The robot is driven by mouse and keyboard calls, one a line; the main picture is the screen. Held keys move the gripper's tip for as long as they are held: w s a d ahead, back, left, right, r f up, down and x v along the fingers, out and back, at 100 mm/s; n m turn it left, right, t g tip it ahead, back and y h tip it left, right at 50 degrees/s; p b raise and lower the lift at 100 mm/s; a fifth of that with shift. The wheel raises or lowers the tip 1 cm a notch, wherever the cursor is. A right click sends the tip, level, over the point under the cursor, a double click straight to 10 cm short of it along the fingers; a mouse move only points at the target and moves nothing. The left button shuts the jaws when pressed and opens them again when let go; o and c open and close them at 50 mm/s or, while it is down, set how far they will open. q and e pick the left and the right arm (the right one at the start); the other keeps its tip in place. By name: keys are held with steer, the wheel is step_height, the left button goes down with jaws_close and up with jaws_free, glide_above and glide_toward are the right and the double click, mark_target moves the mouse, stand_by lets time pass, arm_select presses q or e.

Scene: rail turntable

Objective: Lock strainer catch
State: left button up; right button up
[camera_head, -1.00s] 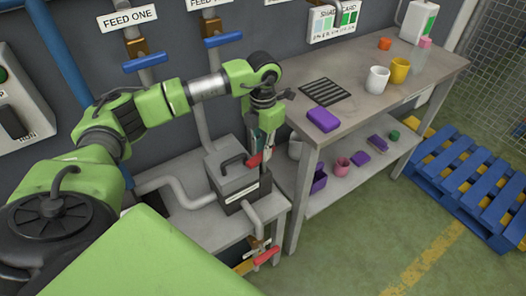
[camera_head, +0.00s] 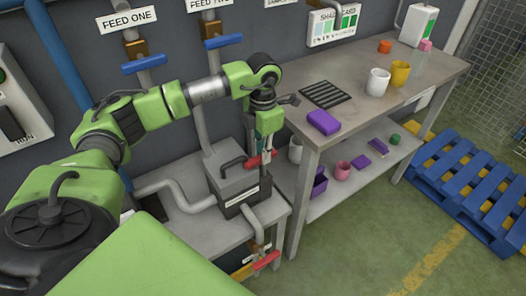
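The strainer (camera_head: 228,186) is a grey box with a dark arched handle on its lid and a dark lower band with a pale label. It stands on the low grey bench, with pipes running into it. A red-handled catch (camera_head: 254,162) shows at its upper right side. My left gripper (camera_head: 265,158) points down at this catch, at or very close to the red handle. Its fingertips are small and overlap the red part, so I cannot tell whether they grip it. My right gripper is out of view.
A red-handled valve (camera_head: 266,260) sits below the strainer, at the bench's front. Blue valve handles (camera_head: 146,64) are on the wall pipes. The taller table (camera_head: 350,125) to the right carries a purple block (camera_head: 323,122) and mugs. Green floor lies open in front.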

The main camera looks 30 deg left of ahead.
arm_select(q)
steer(key=shift+o, duration=1.3)
steer(key=shift+r, duration=0.1)
step_height(320, 180, up, 12)
